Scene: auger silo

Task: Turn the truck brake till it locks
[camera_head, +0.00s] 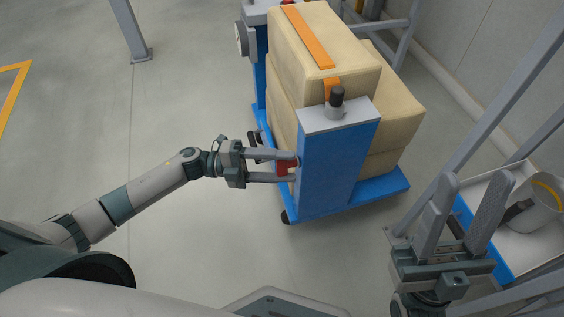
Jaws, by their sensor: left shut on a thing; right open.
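The truck (336,187) is a blue cart in the middle of the head view, loaded with large beige sacks (398,112). A blue post with a grey top and a dark knob (336,97) stands at its near end. A small red part (285,167) shows at the left side of that post; it looks like the brake. My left gripper (287,166) reaches in from the left and is shut on this red part, its fingers covering some of it. My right gripper (468,192) is open and empty at the lower right, away from the truck, with its fingers pointing up.
A blue-edged tray (484,238) with a grey-white cylindrical container (537,204) is at the right, just beyond my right gripper. Grey frame posts (497,99) stand along the right. A grey post (129,30) rises at the upper left. The floor on the left is clear.

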